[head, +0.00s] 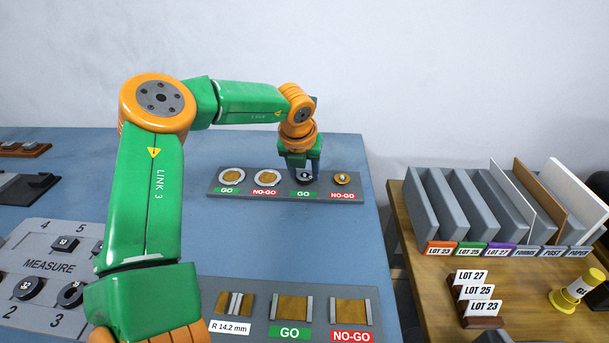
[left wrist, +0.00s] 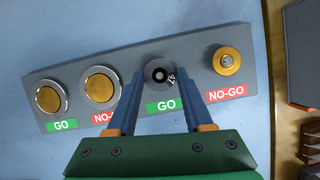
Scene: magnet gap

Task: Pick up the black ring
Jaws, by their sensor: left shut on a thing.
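A black ring (left wrist: 160,74) with a small white number on its face is between the fingers of my left gripper (left wrist: 159,88) in the left wrist view. The gripper is shut on it. The ring is at the third station of the grey gauge plate (left wrist: 195,82), behind the green GO label (left wrist: 165,105). A small lighter round shape shows in its hole; I cannot tell whether the ring rests on the plate or hangs just above it. In the head view the gripper (head: 304,172) points down there and hides most of the ring. My right gripper is not in view.
Two silver-rimmed brass discs (head: 232,176) and a brass NO-GO plug (head: 342,179) flank that station. A grey MEASURE board (head: 48,262) with several dark numbered parts lies front left. A front gauge plate (head: 262,332) and a wooden side table (head: 420,290) with grey dividers are nearby.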

